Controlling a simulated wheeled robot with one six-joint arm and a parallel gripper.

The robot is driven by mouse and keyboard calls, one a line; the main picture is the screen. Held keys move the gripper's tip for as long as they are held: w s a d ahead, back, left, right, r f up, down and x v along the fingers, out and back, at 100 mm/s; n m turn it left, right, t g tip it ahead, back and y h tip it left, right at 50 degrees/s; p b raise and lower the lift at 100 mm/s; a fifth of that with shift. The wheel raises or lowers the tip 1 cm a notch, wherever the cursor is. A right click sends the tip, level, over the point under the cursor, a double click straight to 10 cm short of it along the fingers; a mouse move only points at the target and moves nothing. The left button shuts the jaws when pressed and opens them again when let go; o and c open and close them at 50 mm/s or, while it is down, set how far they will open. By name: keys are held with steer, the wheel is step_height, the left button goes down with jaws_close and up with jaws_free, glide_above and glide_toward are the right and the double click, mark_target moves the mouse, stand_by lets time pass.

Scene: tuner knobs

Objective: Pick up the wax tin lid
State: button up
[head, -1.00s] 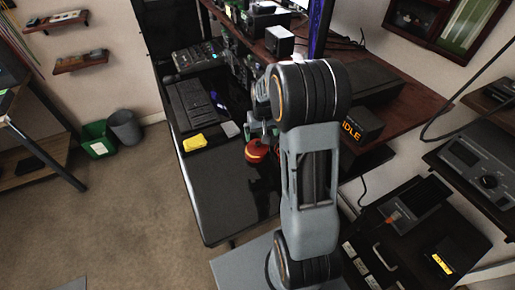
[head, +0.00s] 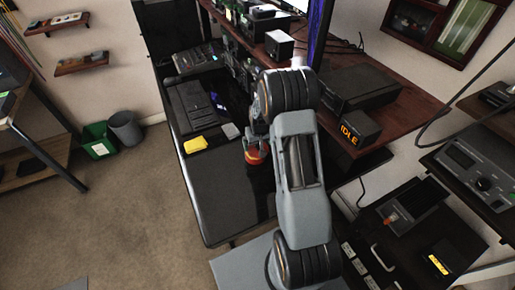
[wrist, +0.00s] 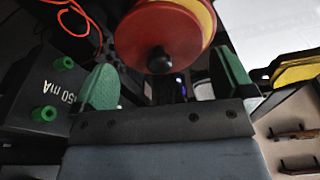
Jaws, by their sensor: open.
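The wax tin lid (wrist: 160,38) is a red disc with a dark round knob at its centre. Below it shows the yellow rim (wrist: 206,18) of the tin. In the head view the red and yellow tin (head: 254,157) stands on the black desk, its upper part partly hidden by my arm. My gripper (wrist: 164,82) is open, with green fingertips spread left and right. The lid's knob lies between them in the wrist view, and nothing is held. In the head view my gripper (head: 251,142) is at the tin's top, mostly hidden behind my wrist.
A box marked "50 mA" with green posts (wrist: 45,113) is close on the wrist view's left. Shelves of equipment stand behind. The desk's front part (head: 228,205) is clear.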

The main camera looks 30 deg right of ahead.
steer(key=shift+w+f, duration=0.15)
steer(key=shift+f, duration=0.75)
steer(key=c, duration=0.6)
steer(key=shift+r, duration=0.1)
